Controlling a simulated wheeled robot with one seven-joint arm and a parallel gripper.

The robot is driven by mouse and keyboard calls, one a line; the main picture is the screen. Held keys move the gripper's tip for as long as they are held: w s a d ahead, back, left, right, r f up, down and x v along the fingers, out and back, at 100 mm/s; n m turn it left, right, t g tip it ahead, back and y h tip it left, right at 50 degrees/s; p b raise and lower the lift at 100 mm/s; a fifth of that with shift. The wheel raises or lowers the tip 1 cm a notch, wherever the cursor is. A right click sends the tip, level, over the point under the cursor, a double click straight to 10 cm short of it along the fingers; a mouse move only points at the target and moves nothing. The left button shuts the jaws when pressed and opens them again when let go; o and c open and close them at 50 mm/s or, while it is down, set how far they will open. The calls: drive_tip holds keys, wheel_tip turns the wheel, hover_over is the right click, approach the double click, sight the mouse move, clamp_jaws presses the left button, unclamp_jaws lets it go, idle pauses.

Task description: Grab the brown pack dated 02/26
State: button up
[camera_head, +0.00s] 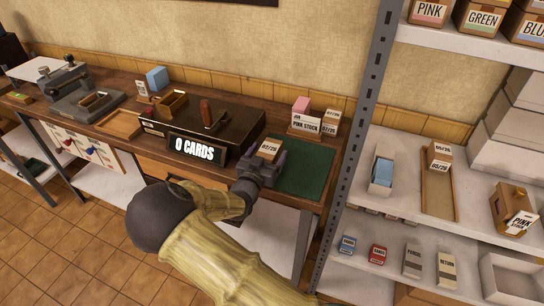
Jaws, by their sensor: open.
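A brown pack with a white date label (269,147) is on the bench at the left edge of the green mat (308,172). Its label ends in /26, but the first digits are too small to read surely. My gripper (264,162) is open just in front of this pack and hides its lower part. I cannot tell whether the fingers are around it or touching it. More dated brown packs (331,121) stand at the back right of the bench beside the pink stock; their dates are also hard to read.
The pink stock holder (304,123) stands behind the mat. A dark press with a "0 CARDS" sign (195,150) is left of my gripper. A grey shelf post (357,130) rises to the right.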

sight(267, 152)
drive_tip(key=shift+c, duration=0.5)
drive_tip(key=c, duration=1.1)
drive_tip(key=shift+c, duration=0.2)
wheel_tip(267, 152, up, 10)
drive_tip(key=shift+w, duration=0.1)
drive_tip(key=shift+d, duration=0.1)
